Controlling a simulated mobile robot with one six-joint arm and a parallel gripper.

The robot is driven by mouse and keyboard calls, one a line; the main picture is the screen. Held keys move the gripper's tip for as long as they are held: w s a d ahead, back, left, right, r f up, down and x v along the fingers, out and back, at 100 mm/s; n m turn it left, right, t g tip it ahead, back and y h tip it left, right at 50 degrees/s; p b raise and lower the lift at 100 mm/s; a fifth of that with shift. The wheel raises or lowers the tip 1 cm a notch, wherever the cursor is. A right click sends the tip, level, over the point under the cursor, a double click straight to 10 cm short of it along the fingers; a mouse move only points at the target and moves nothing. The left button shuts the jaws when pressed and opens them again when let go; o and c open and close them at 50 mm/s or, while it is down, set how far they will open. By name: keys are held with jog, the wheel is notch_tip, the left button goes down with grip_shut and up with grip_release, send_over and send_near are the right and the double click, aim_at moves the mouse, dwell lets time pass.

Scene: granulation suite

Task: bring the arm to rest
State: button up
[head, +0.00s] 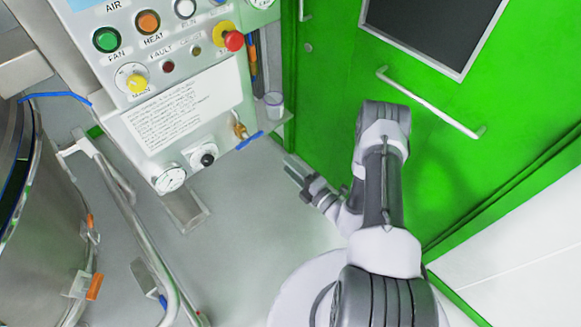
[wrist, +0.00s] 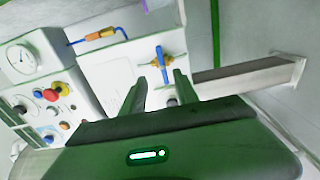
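My gripper (head: 294,170) shows in the head view at the middle, over the grey floor, between the control panel (head: 190,115) and the green door (head: 440,110). It points up and left towards the panel's lower right corner. In the wrist view its two fingers (wrist: 160,88) stand apart with a gap between them, and nothing is seen held. Beyond the fingers are a brass valve with a blue handle (wrist: 160,66) and the panel's side. My arm is bent, with its elbow high in front of the door.
A metal door handle (head: 430,103) lies right of my arm. A steel vessel (head: 40,230) and a tubular rail (head: 130,215) stand at left. Floor between rail and arm is clear.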

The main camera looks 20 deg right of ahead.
jog(key=shift+w, duration=0.1)
jog(key=s+a+r+n+g+y, duration=0.1)
jog(key=a+r+n+g+y, duration=0.4)
jog(key=a+r+n, duration=0.35)
jog(key=s+a+r+n+g+y, duration=0.1)
jog(key=a+r+n+g+y, duration=0.35)
jog(key=r+n, duration=0.6)
jog(key=s+a+r+n+g+h, duration=0.3)
jog(key=s+a+r+n+g, duration=0.35)
jog(key=s+r+n, duration=0.35)
jog(key=s+d+r+n+t+h, duration=0.5)
jog(key=s+d+n+h, duration=0.5)
jog(key=n, duration=0.6)
jog(key=shift+d+r+n+h, duration=0.2)
jog(key=shift+r+n+h, duration=0.25)
jog(key=shift+r, duration=0.35)
jog(key=shift+s, duration=0.1)
